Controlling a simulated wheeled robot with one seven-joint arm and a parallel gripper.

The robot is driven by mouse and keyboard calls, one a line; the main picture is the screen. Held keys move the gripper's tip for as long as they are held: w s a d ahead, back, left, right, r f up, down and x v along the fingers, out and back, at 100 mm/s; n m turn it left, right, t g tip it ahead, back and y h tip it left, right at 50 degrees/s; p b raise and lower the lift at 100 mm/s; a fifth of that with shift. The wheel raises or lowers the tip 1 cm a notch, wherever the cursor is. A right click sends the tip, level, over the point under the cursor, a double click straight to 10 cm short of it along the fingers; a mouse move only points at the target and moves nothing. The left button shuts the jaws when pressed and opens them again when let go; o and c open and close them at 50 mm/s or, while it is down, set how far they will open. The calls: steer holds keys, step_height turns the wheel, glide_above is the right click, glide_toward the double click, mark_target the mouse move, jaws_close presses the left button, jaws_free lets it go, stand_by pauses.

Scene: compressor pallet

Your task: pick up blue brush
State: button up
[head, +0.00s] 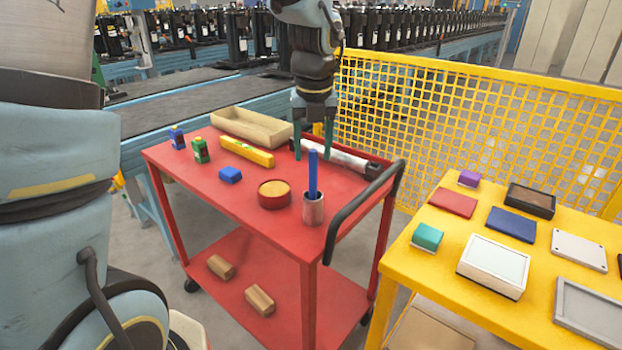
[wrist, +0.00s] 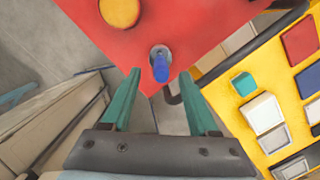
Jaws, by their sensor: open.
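The blue brush (head: 313,174) stands upright in a small pinkish-grey cup (head: 313,210) near the right front corner of the red cart top. Its lower end is hidden in the cup. My gripper (head: 314,150) is open and empty, pointing down, with its two green fingers apart. In the head view the brush's top shows between the fingertips. In the wrist view the brush (wrist: 161,69) lies just ahead of the gap between the fingertips (wrist: 159,73), and no contact shows.
A round red tin with a yellow top (head: 273,193) stands left of the cup. The cart's dark handle (head: 360,205) curves close on the right. A white roll (head: 345,159), yellow bar (head: 247,151) and wooden tray (head: 251,128) lie behind. A yellow table (head: 400,268) stands right.

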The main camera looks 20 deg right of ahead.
mark_target(313, 180)
steer(key=f, duration=0.3)
steer(key=f+p, duration=0.1)
steer(key=f, duration=0.1)
steer(key=w+f, duration=0.1)
steer(key=f, duration=0.2)
steer(key=shift+d+f+p, duration=0.2)
steer(key=shift+f+p, duration=0.15)
steer(key=shift+c, duration=0.2)
jaws_close()
